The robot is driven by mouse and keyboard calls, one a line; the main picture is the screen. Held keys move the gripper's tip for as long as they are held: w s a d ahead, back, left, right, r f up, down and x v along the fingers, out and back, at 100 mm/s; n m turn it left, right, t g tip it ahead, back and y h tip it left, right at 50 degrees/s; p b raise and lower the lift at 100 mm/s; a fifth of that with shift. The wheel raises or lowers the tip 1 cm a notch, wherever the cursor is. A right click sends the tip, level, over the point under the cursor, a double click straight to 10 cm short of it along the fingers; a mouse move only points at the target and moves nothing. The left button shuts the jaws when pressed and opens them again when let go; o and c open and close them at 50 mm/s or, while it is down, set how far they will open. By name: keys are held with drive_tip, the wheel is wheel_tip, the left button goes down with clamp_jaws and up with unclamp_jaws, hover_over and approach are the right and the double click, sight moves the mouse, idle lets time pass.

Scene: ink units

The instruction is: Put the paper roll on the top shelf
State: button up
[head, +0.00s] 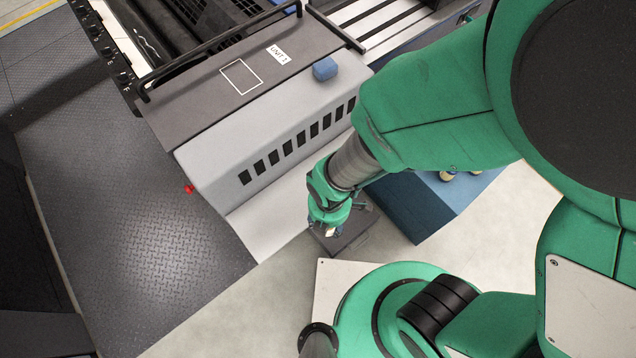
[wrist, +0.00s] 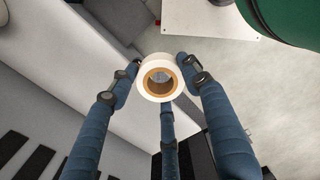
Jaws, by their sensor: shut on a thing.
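The paper roll (wrist: 162,65) is white with a brown core. In the wrist view it sits between the tips of my blue fingers, its open end facing the camera. My gripper (wrist: 160,76) is shut on it. In the head view my gripper (head: 332,229) points down beside the grey machine, and the roll is too small there to make out well. A blue cabinet (head: 416,208) stands to the right, partly hidden behind my arm. I cannot tell from these views which surface is the top shelf.
A dark box (head: 352,232) is by my gripper, low down. Small items (head: 447,176) stand on the blue cabinet. Dark tread plate (head: 150,260) covers the left floor.

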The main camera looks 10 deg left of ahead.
drive_tip(key=b, duration=0.2)
hover_over(300, 190)
drive_tip(key=shift+s+d+f, duration=0.2)
drive_tip(key=shift+s+f, duration=0.1)
drive_tip(key=shift+f, duration=0.4)
drive_tip(key=shift+w+a+b, duration=0.15)
drive_tip(key=shift+w+b, duration=0.05)
drive_tip(key=shift+b, duration=0.1)
drive_tip(key=shift+w+a+f, duration=0.1)
drive_tip(key=shift+w+f, duration=0.05)
drive_tip(key=shift+f, duration=0.1)
drive_tip(key=shift+f+b, duration=0.6)
drive_tip(key=shift+f, duration=0.95)
drive_tip(key=shift+f, duration=0.15)
drive_tip(key=o, duration=1.1)
drive_tip(key=shift+o, duration=0.2)
